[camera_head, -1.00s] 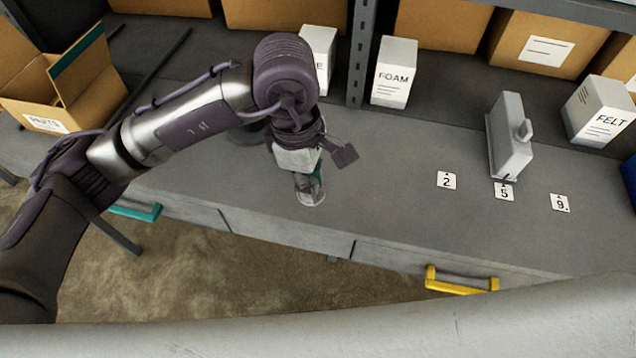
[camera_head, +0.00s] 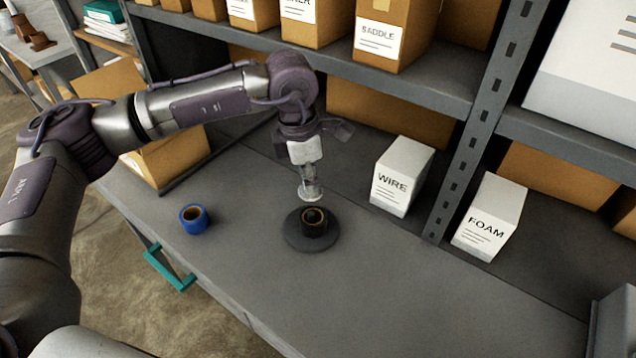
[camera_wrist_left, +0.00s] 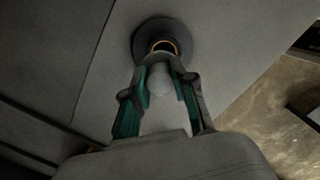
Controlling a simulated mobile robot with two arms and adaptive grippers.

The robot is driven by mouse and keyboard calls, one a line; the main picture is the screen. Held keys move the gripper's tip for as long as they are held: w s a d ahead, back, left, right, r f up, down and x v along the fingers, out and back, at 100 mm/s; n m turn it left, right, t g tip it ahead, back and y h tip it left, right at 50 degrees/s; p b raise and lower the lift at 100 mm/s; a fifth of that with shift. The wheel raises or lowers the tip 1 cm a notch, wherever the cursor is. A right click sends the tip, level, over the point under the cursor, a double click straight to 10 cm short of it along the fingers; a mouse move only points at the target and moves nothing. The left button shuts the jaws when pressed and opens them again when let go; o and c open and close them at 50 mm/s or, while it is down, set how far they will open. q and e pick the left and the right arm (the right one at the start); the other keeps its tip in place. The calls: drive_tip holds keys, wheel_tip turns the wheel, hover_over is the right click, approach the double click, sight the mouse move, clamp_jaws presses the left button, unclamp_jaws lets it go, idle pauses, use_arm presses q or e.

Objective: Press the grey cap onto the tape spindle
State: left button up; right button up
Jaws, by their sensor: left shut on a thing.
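The tape spindle's round dark base (camera_head: 297,238) stands on the bench, with a black tape roll (camera_head: 318,228) with a tan core on it. My left gripper (camera_head: 310,182) points down above the roll and is shut on the grey cap (camera_head: 312,196). The cap appears just above the roll, with a small gap. In the left wrist view, the cap (camera_wrist_left: 160,82) is a pale rounded shape between the green-padded fingers (camera_wrist_left: 158,95). The dark base (camera_wrist_left: 148,32) shows beyond it, and the cap's lower side is hidden. My right gripper is not in view.
A blue tape roll (camera_head: 194,219) stands left of the spindle. White WIRE (camera_head: 401,177) and FOAM (camera_head: 489,217) boxes stand to the right, by a metal shelf post (camera_head: 482,125). A loaded shelf (camera_head: 420,85) overhangs the back. The bench front is clear.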

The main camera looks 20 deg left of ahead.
sight(311, 213)
use_arm(q)
drive_tip(key=shift+s+f, duration=0.1)
drive_tip(key=shift+f, duration=0.55)
wheel_tip(311, 213, down, 4)
drive_tip(key=b, duration=0.2)
drive_tip(key=shift+r+b, duration=0.1)
drive_tip(key=shift+b, duration=0.2)
drive_tip(key=shift+f+b, duration=0.4)
drive_tip(key=shift+b, duration=0.05)
drive_tip(key=shift+b, duration=0.6)
idle(0.3)
drive_tip(key=shift+f+b, duration=0.15)
drive_tip(key=shift+b, duration=0.55)
idle(1.0)
idle(0.3)
drive_tip(key=o, duration=1.4)
